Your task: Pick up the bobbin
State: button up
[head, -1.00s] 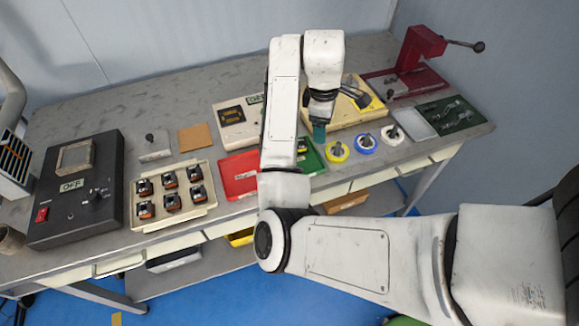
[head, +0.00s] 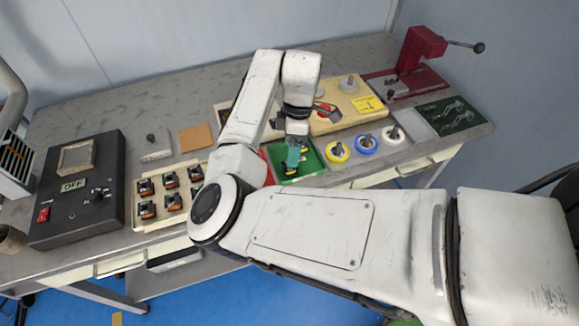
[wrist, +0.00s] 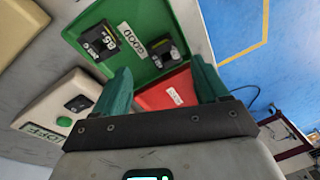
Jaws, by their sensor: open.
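Two small black bobbin-like parts lie in the green tray. One (wrist: 99,43) has a "8.5"-like label; the other (wrist: 168,52) lies next to the "GOOD" label. Several black and orange bobbins (head: 171,180) stand in the beige tray at the left in the head view. I cannot tell which one the task means. My gripper (head: 292,158) is above the green tray (head: 313,160), its teal fingers pointing down. In the wrist view my gripper (wrist: 163,75) has its fingers apart with nothing between them, and the black parts show beyond the tips.
A red tray (wrist: 166,92) adjoins the green one. A beige unit (wrist: 60,118) reads "OFF". Yellow (head: 338,152), blue (head: 366,144) and white (head: 392,135) spools stand right of the green tray. Behind them is a beige winder base (head: 350,103). A dark control box (head: 75,190) is far left.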

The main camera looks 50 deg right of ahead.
aim_at(288, 171)
jog(key=shift+a+f+p, duration=0.1)
jog(key=shift+a+f, duration=0.1)
jog(key=shift+f, duration=0.55)
jog(key=shift+a+f+p, duration=0.1)
jog(key=shift+a+f, duration=0.1)
jog(key=shift+f, duration=0.6)
jog(key=shift+a+f+p, duration=0.1)
jog(key=shift+a+f, duration=0.1)
jog(key=shift+f, duration=0.55)
jog(key=shift+c, duration=0.4)
jog(key=c, duration=1.1)
